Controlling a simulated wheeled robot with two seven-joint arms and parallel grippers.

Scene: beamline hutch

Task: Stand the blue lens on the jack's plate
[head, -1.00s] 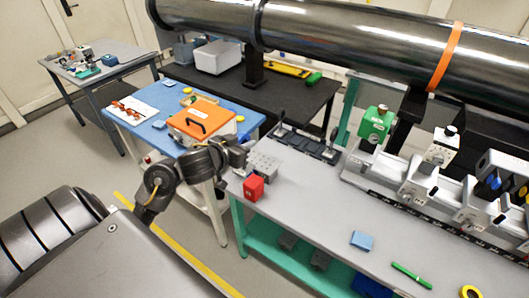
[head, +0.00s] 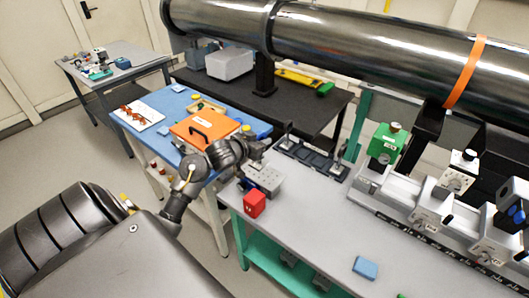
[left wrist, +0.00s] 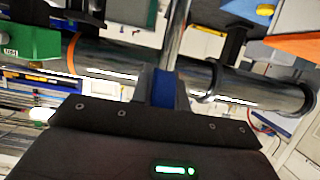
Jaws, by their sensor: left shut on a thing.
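The left wrist view shows the gripper shut on a blue piece (left wrist: 163,90), which I take for the blue lens. My right gripper is not in view.
A blue block (head: 365,267) lies on the open bench (head: 320,225). An orange-lidded box (head: 203,128) sits on the blue table to the left. A rail with carriages (head: 430,210) runs along the right.

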